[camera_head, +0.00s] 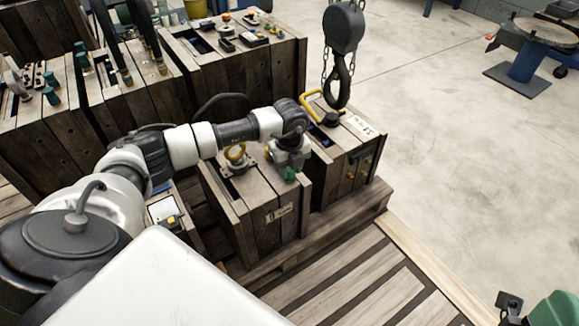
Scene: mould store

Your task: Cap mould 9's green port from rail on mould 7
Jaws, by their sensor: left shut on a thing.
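My left gripper (289,163) is over the top of a wooden mould (262,214) in the middle and points down. It is shut on a small green piece, apparently a cap (289,174), at the mould's right front top edge. I cannot tell whether the cap is seated on a port or held just above; the gripper hides the spot. The mould's label (279,212) is too small to read, so I cannot tell which mould is 7 or 9. My right gripper is not in view.
A second mould (345,160) with a yellow handle stands close on the right. A crane hook (341,80) on chains hangs above it. Larger moulds (240,65) with fittings stand behind.

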